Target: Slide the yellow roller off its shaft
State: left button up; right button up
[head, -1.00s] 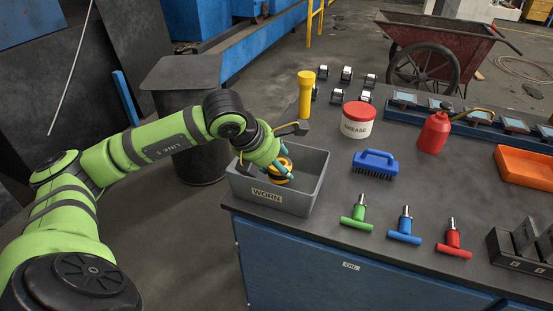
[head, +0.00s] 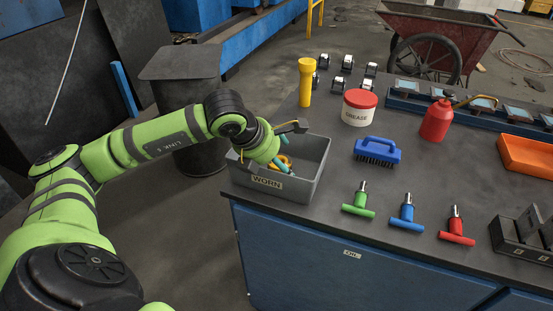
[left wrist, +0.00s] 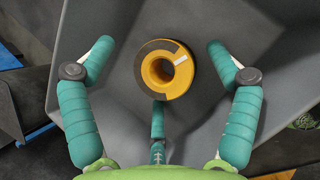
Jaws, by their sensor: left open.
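The yellow roller (head: 286,161) is inside the grey bin labelled WORN (head: 268,182) at the bench's left corner. In the left wrist view the roller (left wrist: 152,72) shows end-on, with a dark patch on its face and an open central hole. No shaft shows in it. My left gripper (head: 276,164) is over the bin. Its teal fingers are spread around the roller with gaps at the two side fingers; whether the lower finger touches it is unclear. The roller's underside is hidden. My right gripper is not in view.
A yellow flashlight (head: 305,84), a grease tub (head: 358,108), a blue brush (head: 377,152) and a red oil can (head: 436,121) stand beyond the bin. Green (head: 358,204), blue (head: 406,218) and red (head: 456,230) T-handled tools lie to its right. An orange tray (head: 528,157) is farther right.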

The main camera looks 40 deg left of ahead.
pick_arm(q)
jog(key=v, duration=1.2)
jog(key=shift+s, duration=0.1)
